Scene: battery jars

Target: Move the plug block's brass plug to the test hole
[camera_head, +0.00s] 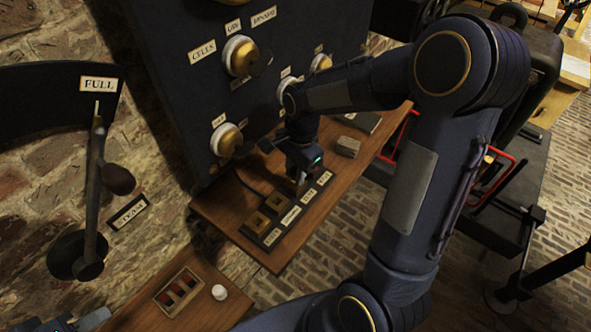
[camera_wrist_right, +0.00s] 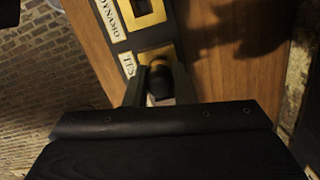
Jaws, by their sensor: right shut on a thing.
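The plug block (camera_head: 258,238) is a dark strip with brass plates and white labels, on a wooden shelf. My right gripper (camera_head: 300,183) points down over its far part in the head view. In the right wrist view my right gripper (camera_wrist_right: 160,88) is shut on the plug, whose dark round knob (camera_wrist_right: 160,80) shows between the fingers. The knob is over the brass plate (camera_wrist_right: 148,54) beside the label beginning "TES" (camera_wrist_right: 128,65). The plug's lower end is hidden, so I cannot tell how deep it sits. A bit of my left gripper (camera_head: 72,322) shows at the bottom left; its fingers are unclear.
The "DYNAMO" plate has an empty dark opening (camera_wrist_right: 142,8). A dark panel (camera_head: 165,75) with brass dials stands behind the shelf (camera_head: 220,205). A grey block (camera_head: 347,147) lies farther along the shelf. A lower shelf (camera_head: 205,310) holds a small tray (camera_head: 158,297) and a white knob (camera_head: 220,292).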

